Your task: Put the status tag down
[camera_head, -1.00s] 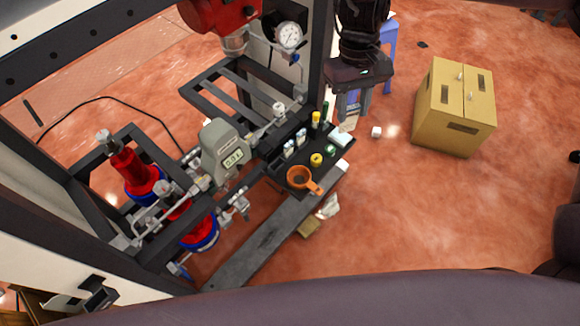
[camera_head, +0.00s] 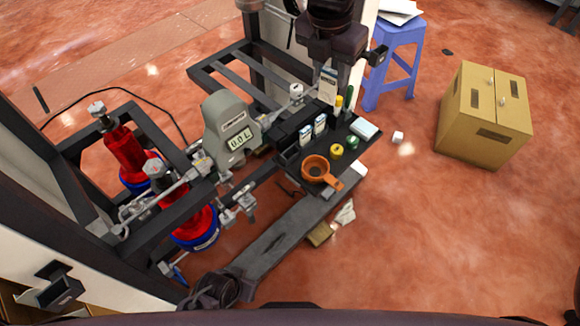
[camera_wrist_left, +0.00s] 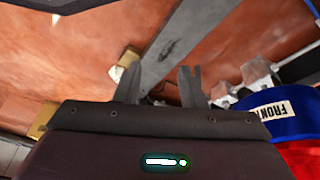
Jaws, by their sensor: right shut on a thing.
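The status tag, a small white card with a dark blue patch (camera_head: 328,86), is upright between the fingers of my right gripper (camera_head: 335,80). The gripper is shut on it, above the far end of the black tray (camera_head: 291,172). Two similar white and blue tags (camera_head: 305,135) (camera_head: 320,125) stand in the tray. I cannot tell whether the held tag touches the tray. My left gripper (camera_wrist_left: 158,84) is open and empty in the left wrist view, with a grey beam beyond its fingers.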

